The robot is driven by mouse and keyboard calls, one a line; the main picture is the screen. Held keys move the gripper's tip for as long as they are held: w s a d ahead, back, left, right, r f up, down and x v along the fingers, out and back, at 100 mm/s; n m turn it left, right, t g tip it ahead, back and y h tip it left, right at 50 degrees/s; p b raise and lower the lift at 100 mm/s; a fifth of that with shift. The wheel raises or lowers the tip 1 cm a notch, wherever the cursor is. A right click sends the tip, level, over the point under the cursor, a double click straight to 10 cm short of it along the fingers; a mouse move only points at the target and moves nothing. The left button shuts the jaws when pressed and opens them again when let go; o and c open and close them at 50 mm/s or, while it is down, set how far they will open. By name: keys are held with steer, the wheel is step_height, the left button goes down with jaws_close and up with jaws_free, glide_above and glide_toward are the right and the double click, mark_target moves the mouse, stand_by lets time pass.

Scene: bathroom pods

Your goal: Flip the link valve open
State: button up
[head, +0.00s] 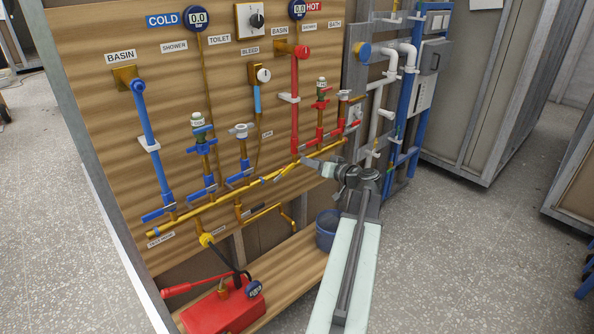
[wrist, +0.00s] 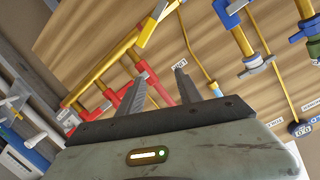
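A brass-yellow manifold pipe (head: 225,196) runs slantwise along the lower wooden board, between the blue cold side and the red hot side. A small yellow lever (head: 284,171) sits on this pipe near its middle and looks like the link valve. In the wrist view the yellow lever (wrist: 147,32) lies ahead of the fingers, at a slant to the pipe; whether the valve is open or shut is not clear. My gripper (head: 312,165) is just right of the lever in the head view. In the wrist view my gripper (wrist: 160,75) is open and empty, apart from the lever.
Blue-handled valves (head: 201,192) stand left of the lever, and red hot pipes (head: 295,110) rise close above it. A red pump box (head: 225,308) and a blue bucket (head: 327,230) are below. Open floor (head: 450,260) lies to the right.

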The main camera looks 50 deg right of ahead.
step_height(320, 180, down, 4)
steer(key=w+m+t+b, duration=0.1)
steer(key=m+t+b, duration=0.1)
steer(key=m+b, duration=0.7)
steer(key=b, duration=0.4)
glide_toward(289, 170)
steer(key=w, duration=0.1)
steer(key=x, duration=0.7)
steer(key=shift+d, duration=0.2)
jaws_close()
